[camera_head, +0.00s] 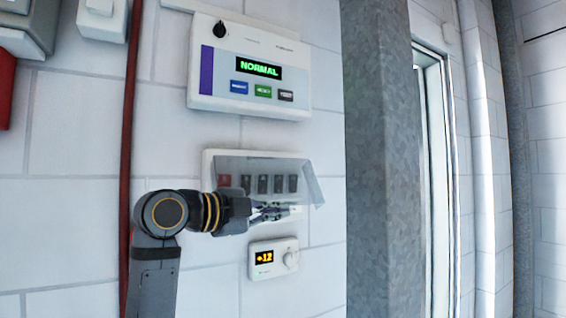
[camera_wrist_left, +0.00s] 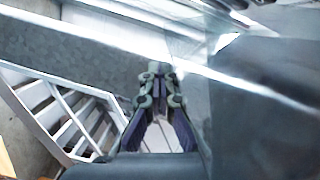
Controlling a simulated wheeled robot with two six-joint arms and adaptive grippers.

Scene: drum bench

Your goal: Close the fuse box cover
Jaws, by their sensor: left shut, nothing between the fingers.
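The fuse box (camera_head: 222,157) is a white case on the wall with a row of several switches, one red and the others dark. Its clear cover (camera_head: 313,188) is tilted out from the case, with its right edge standing off the wall. My left gripper (camera_head: 291,210) is shut and empty at the lower front of the fuse box, by the cover's lower part. I cannot tell whether it touches the cover. The left wrist view shows the same gripper (camera_wrist_left: 155,72) with its fingertips together, and clear sheet beside it. My right gripper is not in view.
A control panel (camera_head: 250,105) reading NORMAL is on the wall above. A small thermostat (camera_head: 265,272) showing +12 is just below the gripper. A red pipe (camera_head: 128,120) runs down the left, and a grey column (camera_head: 380,160) stands to the right.

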